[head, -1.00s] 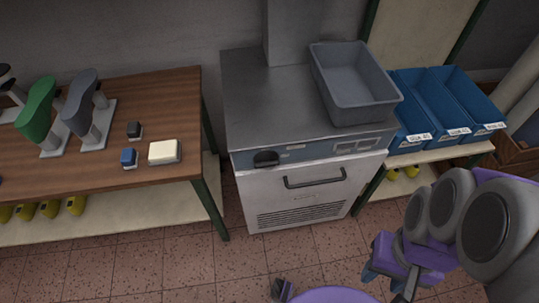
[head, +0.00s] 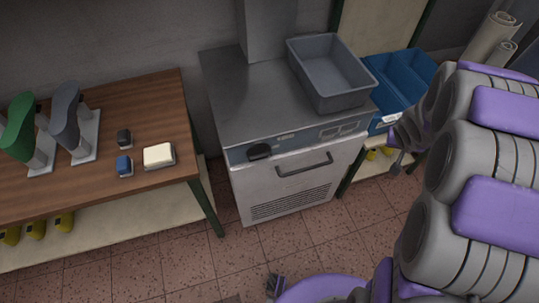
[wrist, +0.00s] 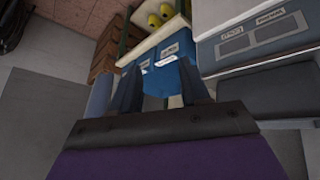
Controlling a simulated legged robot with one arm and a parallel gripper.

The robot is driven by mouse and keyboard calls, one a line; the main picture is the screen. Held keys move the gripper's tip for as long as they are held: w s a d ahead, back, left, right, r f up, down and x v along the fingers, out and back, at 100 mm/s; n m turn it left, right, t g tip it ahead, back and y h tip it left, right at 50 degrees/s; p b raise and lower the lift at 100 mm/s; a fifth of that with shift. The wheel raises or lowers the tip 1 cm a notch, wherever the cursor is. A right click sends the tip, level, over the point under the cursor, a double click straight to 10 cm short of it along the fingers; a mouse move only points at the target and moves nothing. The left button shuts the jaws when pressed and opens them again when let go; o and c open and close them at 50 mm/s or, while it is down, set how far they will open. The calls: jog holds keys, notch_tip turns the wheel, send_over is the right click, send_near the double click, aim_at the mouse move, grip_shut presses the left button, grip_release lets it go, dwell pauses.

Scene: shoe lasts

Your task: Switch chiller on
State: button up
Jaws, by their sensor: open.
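The chiller is a steel cabinet (head: 285,185) in the middle of the head view, with a blue-grey control strip along its top front edge. A black knob (head: 259,151) sits at the left end of the strip, turned roughly sideways. Small panels (head: 338,130) sit at the right end. A dark bar handle (head: 305,165) crosses the front below. My gripper (head: 397,163) is right of the chiller, apart from the knob and partly hidden by my arm. In the wrist view its two fingers (wrist: 158,85) are apart and empty; the chiller's panel end (wrist: 250,38) shows upper right.
A grey tub (head: 330,75) stands on the chiller's top. Blue bins (head: 400,80) stand on a shelf to the right. A wooden table (head: 150,105) at the left holds shoe lasts (head: 68,115) and small blocks. The tiled floor (head: 270,245) before the chiller is clear.

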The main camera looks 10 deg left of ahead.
jog(key=w+a+f+t+y+p, duration=0.1)
jog(key=w+a+f+y+p, duration=0.1)
jog(key=w+f+y, duration=0.6)
jog(key=m+g+y+p, duration=0.2)
jog(key=g+y, duration=0.1)
jog(key=y, duration=0.9)
send_near(263, 158)
jog(key=x, duration=0.4)
jog(key=b+x, duration=0.1)
jog(key=x, duration=0.3)
jog(key=shift+f, duration=0.25)
jog(key=shift+w+a+r, duration=0.1)
jog(key=shift+w+a, duration=0.15)
jog(key=shift+a, duration=0.15)
jog(key=shift+a, duration=0.4)
jog(key=shift+d, duration=0.15)
grip_shut()
